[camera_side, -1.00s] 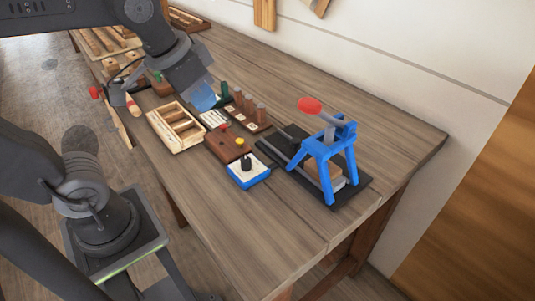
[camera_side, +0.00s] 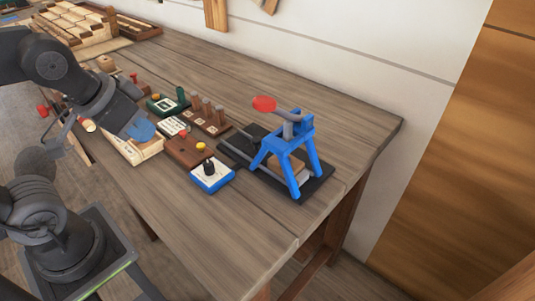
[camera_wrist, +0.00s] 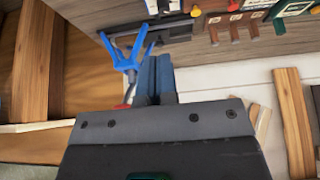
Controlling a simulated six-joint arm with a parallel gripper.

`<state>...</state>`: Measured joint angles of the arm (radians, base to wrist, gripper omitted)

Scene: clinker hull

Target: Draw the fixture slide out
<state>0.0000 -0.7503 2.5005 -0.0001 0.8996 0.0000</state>
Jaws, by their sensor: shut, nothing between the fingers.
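The fixture is a blue press frame (camera_side: 310,150) on a black base plate (camera_side: 318,184). A red-topped lever (camera_side: 264,104) sticks out above it. Under the frame sits a wooden block (camera_side: 284,166), partly hidden by the legs. Grey rails (camera_side: 239,152) run out to the left across the base. I cannot tell a separate slide handle. My gripper (camera_side: 142,130) has blue fingers, shut and empty, over the open wooden tray, well left of the fixture. In the wrist view the fingers (camera_wrist: 155,80) point toward the table, with the blue frame (camera_wrist: 124,62) to their left.
A blue-edged box with a black knob (camera_side: 211,175), a brown box with coloured buttons (camera_side: 187,151) and a peg board (camera_side: 213,123) stand between gripper and fixture. The wooden tray (camera_side: 150,150) lies under my gripper. The table's right end (camera_side: 350,130) is clear.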

